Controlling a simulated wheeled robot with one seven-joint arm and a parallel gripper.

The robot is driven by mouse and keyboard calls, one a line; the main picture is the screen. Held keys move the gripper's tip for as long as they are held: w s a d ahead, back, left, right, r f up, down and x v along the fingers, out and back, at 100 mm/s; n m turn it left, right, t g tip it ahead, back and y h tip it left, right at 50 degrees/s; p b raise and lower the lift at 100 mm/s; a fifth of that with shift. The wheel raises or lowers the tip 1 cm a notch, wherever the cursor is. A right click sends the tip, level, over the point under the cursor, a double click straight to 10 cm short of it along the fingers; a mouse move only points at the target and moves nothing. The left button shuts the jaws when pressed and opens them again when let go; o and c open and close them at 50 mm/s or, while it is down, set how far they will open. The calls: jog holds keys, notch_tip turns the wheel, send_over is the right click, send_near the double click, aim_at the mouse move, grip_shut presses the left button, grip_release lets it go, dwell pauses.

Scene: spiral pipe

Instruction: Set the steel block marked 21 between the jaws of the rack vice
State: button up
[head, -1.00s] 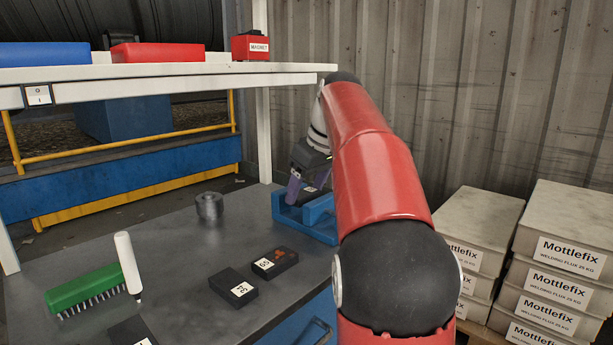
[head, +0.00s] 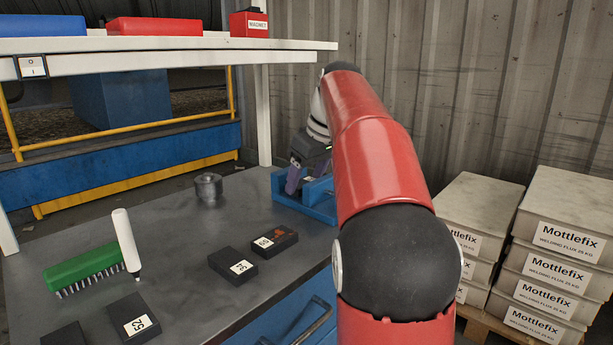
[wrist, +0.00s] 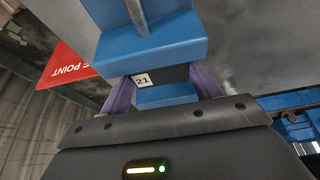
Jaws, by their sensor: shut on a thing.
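The steel block marked 21 (wrist: 152,78) is dark with a white label, held between the two purple fingers of my gripper (wrist: 163,88) in the wrist view. The blue rack vice (wrist: 150,45) shows on both sides of the block there, one jaw above and one below in the picture. The block lies in the gap between these jaws; whether it touches the bottom is hidden. In the head view my gripper (head: 306,180) is down at the vice (head: 302,207) at the bench's back right, and my arm hides part of it.
On the grey bench (head: 180,245) are a block marked 34 (head: 232,266), one seemingly marked 60 (head: 273,240), one marked 52 (head: 133,320), a green brush (head: 85,266), a white marker (head: 126,245) and a steel cylinder (head: 208,188). A white shelf (head: 170,60) overhangs the back. Mottlefix boxes (head: 560,250) stand right.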

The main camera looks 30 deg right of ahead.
jog(key=shift+f, duration=0.25)
jog(key=o, duration=1.3)
jog(key=shift+o, duration=0.2)
